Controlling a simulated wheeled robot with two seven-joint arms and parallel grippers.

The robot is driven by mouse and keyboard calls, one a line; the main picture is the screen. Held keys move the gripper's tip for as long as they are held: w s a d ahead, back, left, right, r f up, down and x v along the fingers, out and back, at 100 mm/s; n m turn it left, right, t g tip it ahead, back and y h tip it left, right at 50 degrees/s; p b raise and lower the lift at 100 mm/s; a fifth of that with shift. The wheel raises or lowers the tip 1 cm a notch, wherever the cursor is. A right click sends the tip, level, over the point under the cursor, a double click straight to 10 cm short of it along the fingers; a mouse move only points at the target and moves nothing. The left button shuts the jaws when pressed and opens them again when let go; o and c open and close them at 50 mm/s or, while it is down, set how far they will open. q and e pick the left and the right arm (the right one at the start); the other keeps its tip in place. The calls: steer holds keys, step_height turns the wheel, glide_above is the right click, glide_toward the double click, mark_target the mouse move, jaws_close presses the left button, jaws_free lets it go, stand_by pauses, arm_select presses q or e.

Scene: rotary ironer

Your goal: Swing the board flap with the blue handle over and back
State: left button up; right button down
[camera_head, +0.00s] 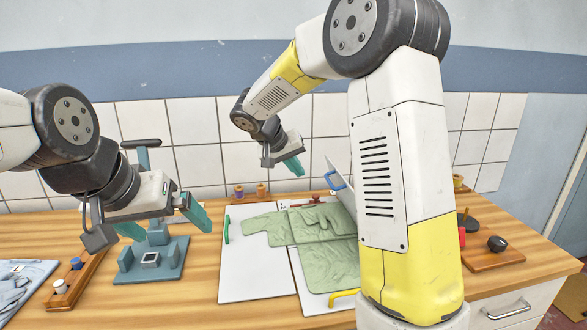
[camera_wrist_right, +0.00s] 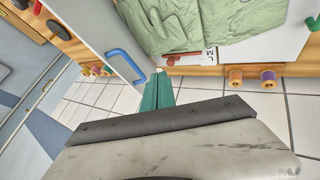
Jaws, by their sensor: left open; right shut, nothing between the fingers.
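The board flap (camera_head: 345,198) with the blue handle (camera_head: 335,180) stands raised at a steep tilt on the right of the folding board, partly hidden by my right arm. The right wrist view shows the white flap (camera_wrist_right: 92,25) and the blue handle (camera_wrist_right: 126,66) closer up. My right gripper (camera_head: 298,170) is shut and empty, above the back of the board. Its teal fingertips (camera_wrist_right: 160,76) appear just beside the handle in the wrist view; I cannot tell if they touch. My left gripper (camera_head: 163,222) is open and empty, left of the board.
A green garment (camera_head: 310,240) lies on the white board (camera_head: 255,275), which has green (camera_head: 227,230) and yellow (camera_head: 343,297) handles. A teal stand (camera_head: 150,262) is below my left gripper. Spools (camera_head: 250,190) stand at the back. A dark object (camera_head: 497,243) sits on the right.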

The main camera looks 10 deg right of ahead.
steer(key=w+d+f, duration=0.3)
steer(key=d+f, duration=0.2)
steer(key=d, duration=0.2)
steer(key=shift+d, duration=0.15)
steer(key=shift+d+r, duration=0.1)
steer(key=shift+r, duration=0.05)
